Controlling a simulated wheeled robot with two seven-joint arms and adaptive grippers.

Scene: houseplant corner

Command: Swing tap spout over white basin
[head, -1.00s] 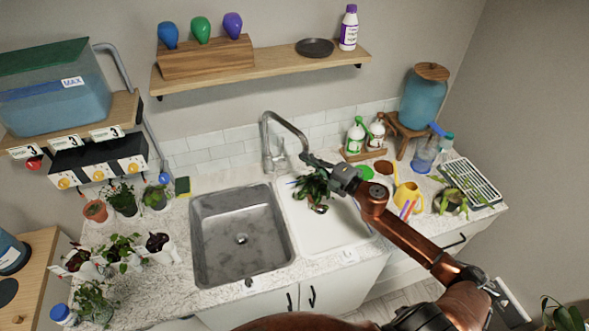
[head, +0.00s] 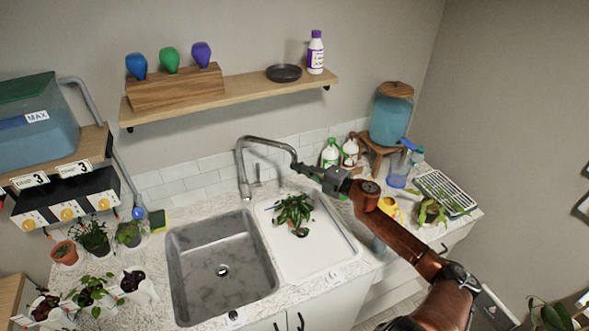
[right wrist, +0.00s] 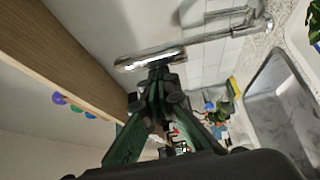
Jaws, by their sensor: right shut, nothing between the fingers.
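The chrome tap (head: 242,165) stands behind the sinks. Its spout points right, its end near the back of the white basin (head: 335,262); I cannot tell whether the end is over the basin. My right gripper (head: 297,167) is shut and empty, its fingertips at the spout's end. In the right wrist view, the closed fingertips (right wrist: 160,68) are against or very close to the spout (right wrist: 150,58); contact is unclear. A leafy plant (head: 294,212) sits in the white basin. The grey sink (head: 205,245) is empty. My left gripper is not in view.
A wooden shelf (head: 245,95) hangs above the tap. Spray bottles (head: 331,153) and a blue dispenser (head: 392,120) stand behind my right gripper. A yellow watering can (head: 391,208) is beside my right arm. Potted plants (head: 92,236) crowd the left counter.

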